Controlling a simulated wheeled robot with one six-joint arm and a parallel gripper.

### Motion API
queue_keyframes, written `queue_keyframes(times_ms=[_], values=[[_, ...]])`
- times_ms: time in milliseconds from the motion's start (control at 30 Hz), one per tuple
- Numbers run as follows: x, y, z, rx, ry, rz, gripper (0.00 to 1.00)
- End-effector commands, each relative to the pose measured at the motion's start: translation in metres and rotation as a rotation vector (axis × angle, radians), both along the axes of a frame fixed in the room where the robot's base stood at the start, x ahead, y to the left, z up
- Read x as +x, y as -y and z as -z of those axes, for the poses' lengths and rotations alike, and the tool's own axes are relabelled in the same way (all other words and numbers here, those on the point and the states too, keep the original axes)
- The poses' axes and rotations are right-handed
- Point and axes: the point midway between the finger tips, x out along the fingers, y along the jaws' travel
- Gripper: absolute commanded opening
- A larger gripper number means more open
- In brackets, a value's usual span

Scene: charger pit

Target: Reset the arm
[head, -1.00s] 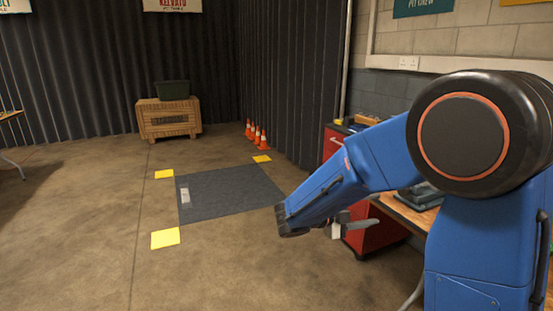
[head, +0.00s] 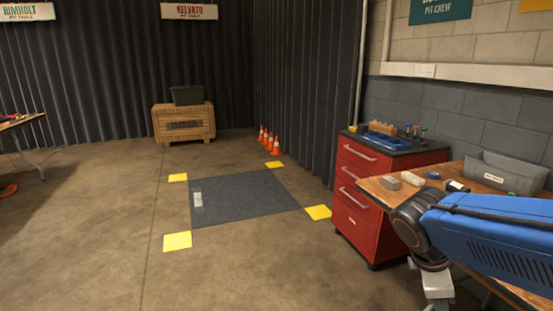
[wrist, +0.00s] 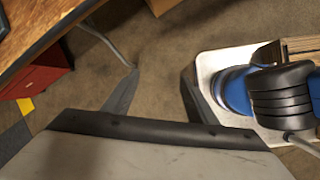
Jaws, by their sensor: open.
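My gripper (wrist: 158,82) shows in the wrist view with its two dark fingers spread apart. Only bare concrete floor shows between them, and it holds nothing. In the head view my blue arm is folded low at the lower right, in front of the wooden workbench (head: 378,186). A pale grey part of its end hangs down beside the bench, and the fingers cannot be made out there. The bench edge also shows at the upper left of the wrist view (wrist: 40,28), apart from the fingers.
A red drawer cabinet (head: 362,215) stands beside the bench, which carries a grey bin (head: 505,173) and small parts. A dark floor mat (head: 245,198) with yellow corner markers lies mid-floor. Orange cones (head: 274,146) and a wooden crate (head: 184,123) stand behind.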

Motion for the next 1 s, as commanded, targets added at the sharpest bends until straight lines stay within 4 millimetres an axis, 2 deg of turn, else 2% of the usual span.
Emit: queue_keyframes(times_ms=[33, 200, 400, 500, 700, 1000], values=[[-0.009, -0.004, 0.000, 0.055, 0.067, 0.098, 0.52], [-0.030, -0.025, 0.002, 0.262, 0.273, 0.451, 0.52], [-0.046, -0.048, -0.003, 0.499, 0.454, 0.842, 0.52], [-0.050, -0.057, -0.006, 0.588, 0.507, 0.984, 0.52], [-0.053, -0.064, -0.008, 0.670, 0.547, 1.114, 0.52], [-0.051, -0.060, -0.005, 0.627, 0.529, 1.088, 0.52]])
